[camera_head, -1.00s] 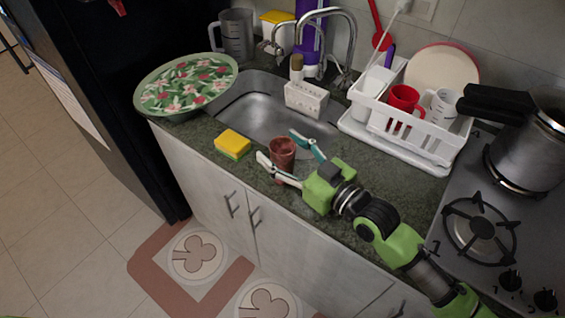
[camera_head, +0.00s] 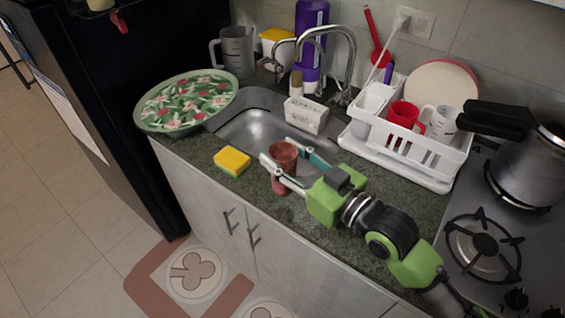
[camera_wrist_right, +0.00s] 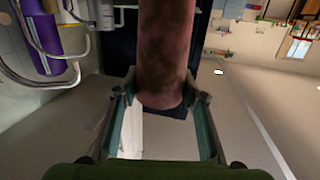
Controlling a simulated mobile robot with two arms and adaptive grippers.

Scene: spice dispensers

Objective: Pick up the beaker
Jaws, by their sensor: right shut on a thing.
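The beaker, a reddish-brown cup (camera_head: 281,168), is upright near the front edge of the counter, between the sink and the yellow sponge's right side. My right gripper (camera_head: 277,150) comes in from the lower right and is shut on it, with one finger on each side. The right wrist view shows the beaker (camera_wrist_right: 165,60) between the two fingers (camera_wrist_right: 165,112). I cannot tell for certain whether its base touches the counter. My left gripper is not in view.
A yellow sponge (camera_head: 232,160) lies left of the beaker. Behind are the sink (camera_head: 250,130), a white caddy (camera_head: 305,115) and a faucet (camera_head: 350,60). A dish rack (camera_head: 430,160) stands right, a floral tray (camera_head: 150,122) left, a stove with a pot (camera_head: 525,170) far right.

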